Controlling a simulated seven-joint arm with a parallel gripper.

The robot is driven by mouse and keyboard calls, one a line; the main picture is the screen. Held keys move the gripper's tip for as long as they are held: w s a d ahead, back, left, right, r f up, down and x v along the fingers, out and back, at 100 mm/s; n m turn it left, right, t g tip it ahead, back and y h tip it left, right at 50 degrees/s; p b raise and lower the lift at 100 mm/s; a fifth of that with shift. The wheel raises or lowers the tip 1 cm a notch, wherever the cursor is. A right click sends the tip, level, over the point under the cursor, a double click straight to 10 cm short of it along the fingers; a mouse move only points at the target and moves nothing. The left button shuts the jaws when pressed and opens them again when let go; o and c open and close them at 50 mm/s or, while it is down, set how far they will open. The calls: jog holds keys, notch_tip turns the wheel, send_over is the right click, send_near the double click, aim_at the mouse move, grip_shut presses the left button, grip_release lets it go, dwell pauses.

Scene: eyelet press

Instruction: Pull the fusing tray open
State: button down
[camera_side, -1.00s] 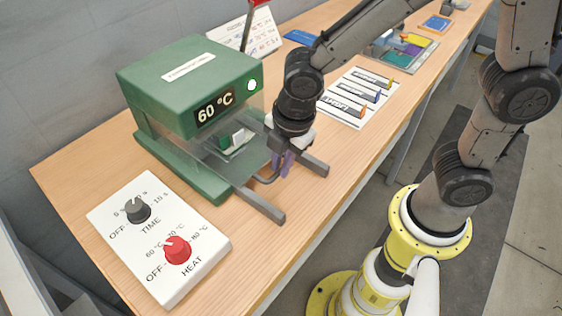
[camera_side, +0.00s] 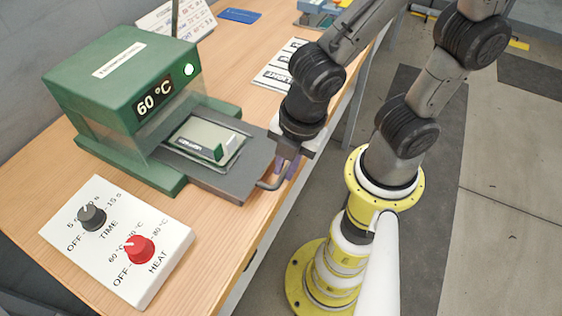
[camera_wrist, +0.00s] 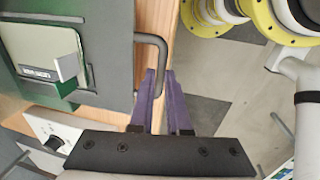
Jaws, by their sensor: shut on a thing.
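The fusing tray (camera_side: 247,172) is a dark grey plate that sticks out of the front of the green press (camera_side: 120,70). On it lies a pale pad (camera_side: 190,135) carrying a small green and white labelled piece (camera_side: 222,147). A bent dark handle (camera_side: 268,185) is on the tray's front edge; it also shows in the wrist view (camera_wrist: 163,52). My gripper (camera_side: 287,167) is shut on the handle with its purple fingers, which are seen close up in the wrist view (camera_wrist: 162,75). The fingers partly hide the handle.
A white printed sheet (camera_side: 278,70) lies behind my gripper. The table's front edge runs beneath my gripper, with open floor beyond.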

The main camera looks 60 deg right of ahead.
jog(key=c, duration=0.9)
grip_release()
jog(key=r, duration=0.4)
jog(key=s+r, duration=0.1)
jog(key=r, duration=0.4)
jog(key=s+r, duration=0.1)
jog(key=r, duration=0.3)
jog(key=shift+s+r, duration=0.2)
jog(key=shift+r, duration=0.15)
jog(key=d+m+t, duration=0.1)
jog(key=d+m, duration=0.3)
jog(key=m, duration=0.2)
jog(key=w+d+m+t, duration=0.1)
jog(key=d+m, duration=0.4)
jog(key=m, duration=0.1)
jog(key=d+f+m+t, duration=0.1)
jog(key=d+m, duration=0.4)
jog(key=m, duration=0.1)
jog(key=shift+w+d+t, duration=0.1)
jog(key=shift+w+t, duration=0.15)
jog(key=shift+t, duration=0.05)
